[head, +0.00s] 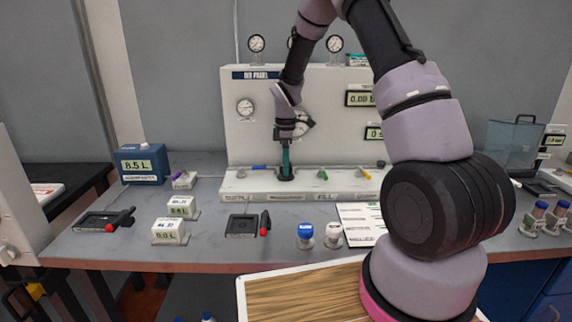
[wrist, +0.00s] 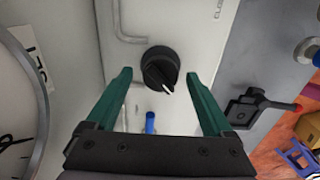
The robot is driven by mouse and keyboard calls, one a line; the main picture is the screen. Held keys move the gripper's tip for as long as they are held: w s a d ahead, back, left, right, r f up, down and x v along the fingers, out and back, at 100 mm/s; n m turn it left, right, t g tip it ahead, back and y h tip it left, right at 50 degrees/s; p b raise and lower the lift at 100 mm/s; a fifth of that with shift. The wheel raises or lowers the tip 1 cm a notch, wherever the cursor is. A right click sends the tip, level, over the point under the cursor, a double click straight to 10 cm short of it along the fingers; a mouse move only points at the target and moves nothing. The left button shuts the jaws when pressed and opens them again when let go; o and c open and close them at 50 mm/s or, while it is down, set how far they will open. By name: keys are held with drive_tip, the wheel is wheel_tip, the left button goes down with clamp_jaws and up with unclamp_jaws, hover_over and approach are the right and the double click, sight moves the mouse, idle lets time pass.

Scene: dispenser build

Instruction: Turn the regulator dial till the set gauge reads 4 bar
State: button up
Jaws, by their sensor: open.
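The regulator dial is a black round knob (wrist: 160,70) with a white pointer mark, on the pale panel ledge. In the wrist view the mark points down and slightly right. In the head view my gripper (head: 286,165) points down at the ledge and largely hides the knob. A large dial gauge (wrist: 15,130) is cut off at the wrist view's left edge. A partly hidden gauge (head: 304,123) shows behind my wrist; its reading is too small to tell.
Another round gauge (head: 245,107) is on the panel's left, with small gauges on top. A blue lever (wrist: 150,122) is close by the knob; green (head: 322,175) and yellow (head: 364,173) levers stand to the right. Vials (head: 305,235) and meters (head: 182,207) stand on the bench.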

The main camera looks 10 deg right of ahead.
drive_tip(key=shift+f, duration=0.2)
drive_tip(key=shift+c, duration=0.3)
clamp_jaws()
drive_tip(key=c, duration=1.3)
unclamp_jaws()
